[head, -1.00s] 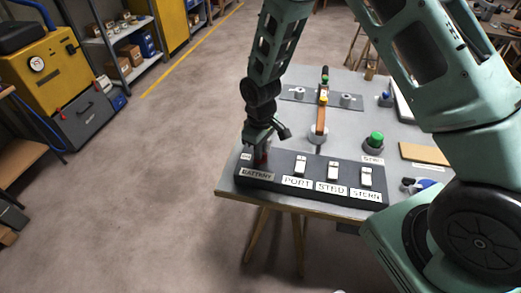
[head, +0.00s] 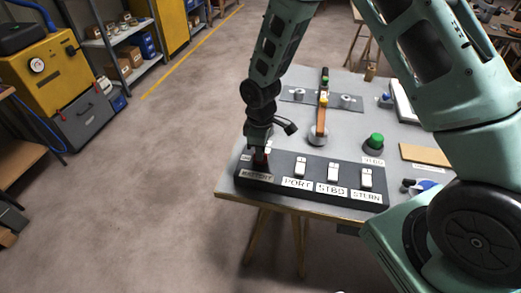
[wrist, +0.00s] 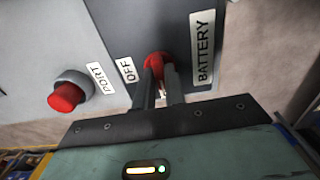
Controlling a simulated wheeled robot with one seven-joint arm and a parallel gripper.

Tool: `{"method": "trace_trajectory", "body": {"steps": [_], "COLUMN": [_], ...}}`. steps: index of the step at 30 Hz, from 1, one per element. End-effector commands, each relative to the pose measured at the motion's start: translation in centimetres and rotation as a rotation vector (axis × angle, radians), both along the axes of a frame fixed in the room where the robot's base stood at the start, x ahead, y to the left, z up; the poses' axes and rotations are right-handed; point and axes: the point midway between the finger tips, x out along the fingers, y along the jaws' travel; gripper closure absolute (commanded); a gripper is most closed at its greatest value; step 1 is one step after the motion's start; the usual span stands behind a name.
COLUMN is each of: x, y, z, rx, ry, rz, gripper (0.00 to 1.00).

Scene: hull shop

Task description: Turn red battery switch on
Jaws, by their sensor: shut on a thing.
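The red battery switch (wrist: 157,60) is on the dark switch panel (wrist: 130,22), between an OFF label (wrist: 128,70) and a BATTERY label (wrist: 203,47) in the wrist view. My gripper (wrist: 159,72) is shut on the red switch, which is partly hidden behind its fingers. In the head view my gripper (head: 260,155) reaches down onto the left end of the panel, just behind the BATTERY label. The switch's exact angle cannot be told.
A red button (wrist: 67,96) shows in the wrist view. Open floor lies left.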

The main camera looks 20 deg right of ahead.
Motion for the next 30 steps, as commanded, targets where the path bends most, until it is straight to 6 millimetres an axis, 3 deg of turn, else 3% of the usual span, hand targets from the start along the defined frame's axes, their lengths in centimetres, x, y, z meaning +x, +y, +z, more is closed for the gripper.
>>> {"method": "trace_trajectory", "body": {"steps": [4,5,7,16,20,30], "x": [0.0,0.0,0.0,0.0,0.1,0.1], "y": [-0.1,-0.1,-0.1,0.0,0.0,-0.1], "z": [0.0,0.0,0.0,0.1,1.1,8.3], "rx": [-0.002,-0.002,-0.002,0.0,0.0,0.0], "ry": [0.001,0.001,0.001,0.0,-0.004,-0.006], "rz": [0.002,0.002,0.002,0.001,0.0,-0.001], "gripper": [1.0,0.83,0.66,0.66,0.66,0.66]}}
